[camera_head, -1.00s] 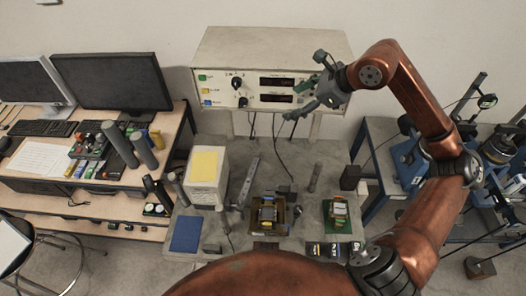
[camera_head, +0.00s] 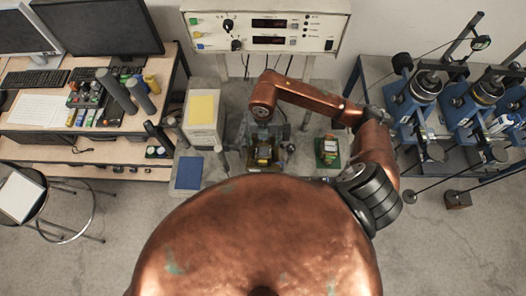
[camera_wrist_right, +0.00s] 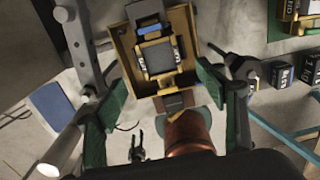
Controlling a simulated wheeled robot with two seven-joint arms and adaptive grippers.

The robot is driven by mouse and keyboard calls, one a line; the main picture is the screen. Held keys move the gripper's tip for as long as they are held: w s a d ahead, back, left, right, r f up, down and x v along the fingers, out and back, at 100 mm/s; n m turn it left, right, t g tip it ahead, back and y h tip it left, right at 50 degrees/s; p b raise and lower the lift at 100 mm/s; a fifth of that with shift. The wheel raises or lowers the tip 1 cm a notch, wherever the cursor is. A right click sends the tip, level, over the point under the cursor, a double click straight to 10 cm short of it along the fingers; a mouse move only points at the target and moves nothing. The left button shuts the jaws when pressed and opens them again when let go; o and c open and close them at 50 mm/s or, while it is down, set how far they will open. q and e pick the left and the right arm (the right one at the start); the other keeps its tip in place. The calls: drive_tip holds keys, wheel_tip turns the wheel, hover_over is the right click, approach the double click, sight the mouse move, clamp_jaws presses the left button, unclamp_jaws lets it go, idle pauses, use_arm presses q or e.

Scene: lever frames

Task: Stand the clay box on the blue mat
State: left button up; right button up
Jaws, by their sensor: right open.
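The blue mat (camera_head: 188,173) lies flat and bare at the left front of the grey table; it also shows in the right wrist view (camera_wrist_right: 52,108). A small tan-brown block (camera_wrist_right: 172,100), perhaps the clay box, shows by the near wall of the ochre tray, between my right fingers; I cannot tell for certain. My right gripper (camera_wrist_right: 162,72) is open, pointing down over the tray, its green fingers apart with nothing gripped. My left gripper is out of view.
The ochre tray (camera_wrist_right: 125,60) holds a device. A white box with a yellow top (camera_head: 203,110) stands behind the mat. A green board (camera_head: 327,150) lies right, with black labelled boxes (camera_wrist_right: 281,75) nearby. A grey bar (camera_wrist_right: 80,45) stands left of the tray.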

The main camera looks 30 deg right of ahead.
sight(263, 153)
drive_tip(key=shift+f+b, duration=3.6)
drive_tip(key=shift+f, duration=1.7)
drive_tip(key=shift+c, duration=0.3)
drive_tip(key=shift+s+a+f, duration=0.1)
drive_tip(key=shift+s, duration=0.05)
drive_tip(key=c, duration=1.4)
drive_tip(key=shift+o, duration=0.2)
drive_tip(key=shift+w+r+p, duration=0.25)
drive_tip(key=shift+r+p, duration=0.45)
drive_tip(key=shift+r, duration=0.35)
drive_tip(key=shift+r+p, duration=1.75)
drive_tip(key=shift+r, duration=1.2)
drive_tip(key=shift+f, duration=0.1)
